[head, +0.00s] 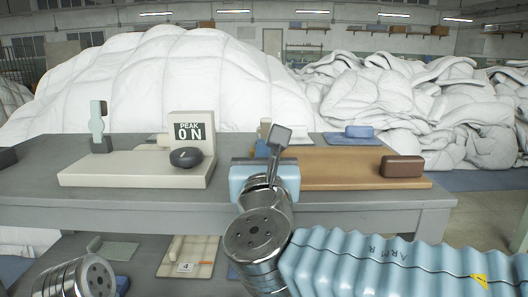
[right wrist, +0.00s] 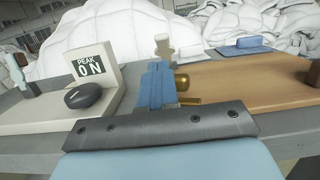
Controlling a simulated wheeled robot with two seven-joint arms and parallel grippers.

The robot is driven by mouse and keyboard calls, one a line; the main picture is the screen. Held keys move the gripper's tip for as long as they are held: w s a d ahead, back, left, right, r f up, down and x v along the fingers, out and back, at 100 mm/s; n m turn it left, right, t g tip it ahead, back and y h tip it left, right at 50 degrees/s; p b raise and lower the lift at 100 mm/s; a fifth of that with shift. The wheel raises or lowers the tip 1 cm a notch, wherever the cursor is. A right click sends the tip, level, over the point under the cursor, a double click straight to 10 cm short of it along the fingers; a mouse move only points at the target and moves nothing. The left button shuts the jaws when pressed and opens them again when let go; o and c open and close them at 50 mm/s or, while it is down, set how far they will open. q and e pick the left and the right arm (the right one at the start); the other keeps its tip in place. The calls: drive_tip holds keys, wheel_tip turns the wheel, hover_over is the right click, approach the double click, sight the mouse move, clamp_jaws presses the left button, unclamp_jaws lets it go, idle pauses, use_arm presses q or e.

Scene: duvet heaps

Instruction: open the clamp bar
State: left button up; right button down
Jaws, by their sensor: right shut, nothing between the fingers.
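My right gripper (right wrist: 160,82) is shut, its blue fingers pressed together with nothing between them. In the head view its pale blue body is at the left edge of the wooden board (head: 340,168). Just right of the fingers in the right wrist view are a brass knob (right wrist: 182,81) and a short brass bar (right wrist: 190,100). The fingers partly hide them; I cannot tell whether they touch, or whether this is the clamp bar. My left gripper is not in view; only a metal link of that arm shows at bottom left.
On the grey table (head: 30,180) stands a pale base with a "PEAK ON" sign (head: 190,132) and a dark round knob (head: 186,157). A brown block (head: 402,166) sits on the board's right. A blue block (head: 359,131) is behind. White duvet heaps (head: 150,80) fill the back.

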sight(264, 124)
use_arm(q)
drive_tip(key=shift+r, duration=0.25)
use_arm(e)
drive_tip(key=w, duration=0.4)
drive_tip(key=w+r, duration=0.1)
drive_tip(key=w, duration=0.1)
drive_tip(key=shift+w, duration=0.3)
use_arm(q)
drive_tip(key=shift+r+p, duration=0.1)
drive_tip(key=shift+p, duration=0.25)
use_arm(e)
drive_tip(key=shift+r, duration=0.15)
